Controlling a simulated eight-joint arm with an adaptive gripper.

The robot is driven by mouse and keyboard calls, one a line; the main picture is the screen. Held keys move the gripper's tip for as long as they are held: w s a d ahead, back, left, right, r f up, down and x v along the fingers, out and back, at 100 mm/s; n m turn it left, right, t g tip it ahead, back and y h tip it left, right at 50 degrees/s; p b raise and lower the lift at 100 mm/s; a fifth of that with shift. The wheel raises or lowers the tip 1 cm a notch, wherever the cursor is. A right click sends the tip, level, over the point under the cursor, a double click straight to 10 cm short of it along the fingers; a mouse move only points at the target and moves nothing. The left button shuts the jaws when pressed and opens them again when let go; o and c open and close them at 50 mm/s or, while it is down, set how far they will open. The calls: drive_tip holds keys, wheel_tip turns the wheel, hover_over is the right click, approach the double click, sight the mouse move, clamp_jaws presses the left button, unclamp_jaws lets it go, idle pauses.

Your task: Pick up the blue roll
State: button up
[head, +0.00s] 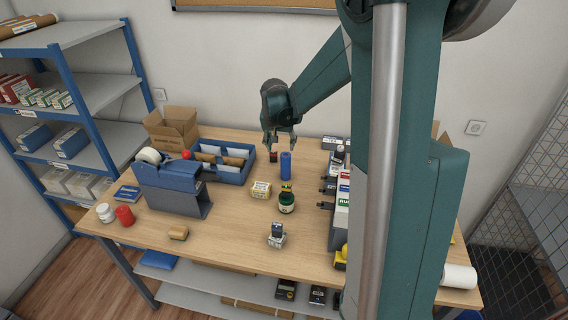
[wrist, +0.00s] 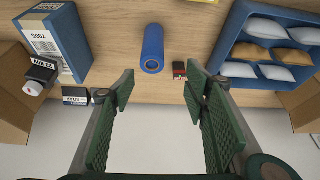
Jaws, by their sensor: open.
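The blue roll (head: 286,165) stands upright toward the back of the wooden counter in the head view. In the wrist view the blue roll (wrist: 153,42) is above the gap between the fingers, with its round end showing. My gripper (head: 280,141) hangs just above and behind the roll, apart from it. In the wrist view my gripper (wrist: 159,90) is open, with nothing between its green pads.
A small dark-and-red item (wrist: 179,70) stands close beside the roll. A blue tray (head: 237,177) with pouches is to the left. A blue barcode box (wrist: 52,42) shows in the wrist view.

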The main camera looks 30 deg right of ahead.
sight(284, 156)
drive_tip(key=shift+w+d+f+p, duration=0.25)
drive_tip(key=shift+w+d+f, duration=0.1)
drive_tip(key=shift+d, duration=0.25)
drive_tip(key=shift+w+d+f+p, duration=0.2)
drive_tip(key=shift+w+d+f, duration=0.1)
drive_tip(key=shift+d, duration=0.25)
drive_tip(key=shift+m, duration=0.3)
drive_tip(key=f, duration=0.6)
drive_tip(key=shift+w+d+f, duration=0.1)
drive_tip(key=shift+d+f, duration=0.1)
drive_tip(key=shift+f, duration=0.6)
drive_tip(key=shift+x, duration=1.3)
drive_tip(key=shift+f, duration=0.1)
drive_tip(key=shift+d+x, duration=0.1)
drive_tip(key=shift+x, duration=1.15)
drive_tip(key=shift+d+x, duration=0.15)
drive_tip(key=shift+x, duration=1.05)
drive_tip(key=shift+c, duration=0.4)
